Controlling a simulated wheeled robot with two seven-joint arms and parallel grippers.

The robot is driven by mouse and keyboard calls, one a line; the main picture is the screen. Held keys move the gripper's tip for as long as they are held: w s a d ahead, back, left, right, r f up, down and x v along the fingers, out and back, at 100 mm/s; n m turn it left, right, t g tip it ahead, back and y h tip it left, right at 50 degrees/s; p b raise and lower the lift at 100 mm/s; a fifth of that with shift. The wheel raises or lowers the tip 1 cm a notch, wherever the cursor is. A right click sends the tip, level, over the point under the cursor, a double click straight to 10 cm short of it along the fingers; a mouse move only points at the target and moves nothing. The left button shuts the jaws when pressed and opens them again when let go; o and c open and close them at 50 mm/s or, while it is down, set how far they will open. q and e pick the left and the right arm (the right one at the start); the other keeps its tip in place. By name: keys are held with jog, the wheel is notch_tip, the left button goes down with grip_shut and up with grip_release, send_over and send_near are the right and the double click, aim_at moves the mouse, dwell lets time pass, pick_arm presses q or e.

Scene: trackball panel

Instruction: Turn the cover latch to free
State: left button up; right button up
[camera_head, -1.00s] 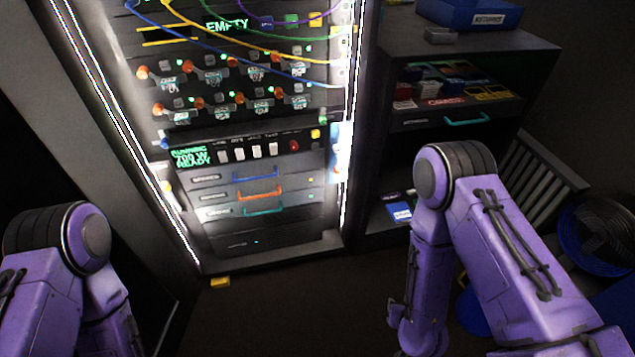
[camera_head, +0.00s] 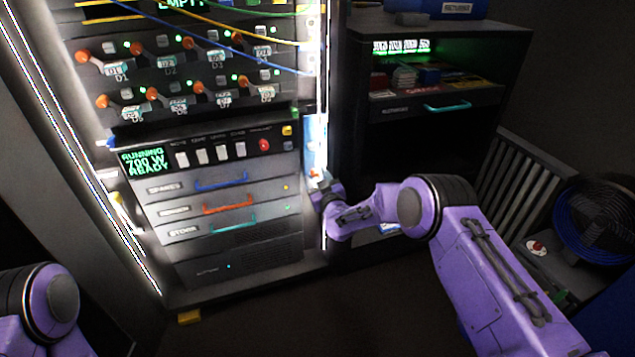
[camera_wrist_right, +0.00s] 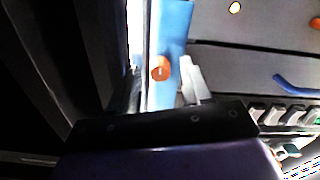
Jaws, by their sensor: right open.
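An orange round piece (camera_wrist_right: 160,70), which looks like the cover latch, sits on a narrow blue upright strip (camera_wrist_right: 172,25) at the rack's right edge. The strip also shows in the head view (camera_head: 315,140), with a small orange spot near its lower part. My right gripper (camera_wrist_right: 164,85) is open, with one finger on each side of the orange piece. Nothing is clearly held, and I cannot tell whether the fingers touch it. In the head view my right wrist hides most of that spot. My left gripper is out of view; only part of my left arm shows.
The bright rack holds orange-knobbed rows, a display panel (camera_head: 145,160) and drawers with blue, red and teal handles (camera_head: 228,208). A dark shelf unit (camera_head: 430,50) stands right of it. A fan (camera_head: 597,220) is far right. The floor in front is mostly clear.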

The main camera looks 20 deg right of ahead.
jog(key=shift+w, duration=0.25)
grip_shut()
jog(key=m+b, duration=0.1)
jog(key=m, duration=0.3)
jog(key=shift+f, duration=0.1)
jog(key=m+b, duration=0.2)
jog(key=m, duration=0.3)
jog(key=m+b, duration=0.1)
jog(key=m, duration=0.3)
jog(key=shift+m, duration=0.4)
jog(key=shift+s+m+b, duration=0.1)
jog(key=shift+m+b, duration=0.9)
jog(key=shift+m, duration=1)
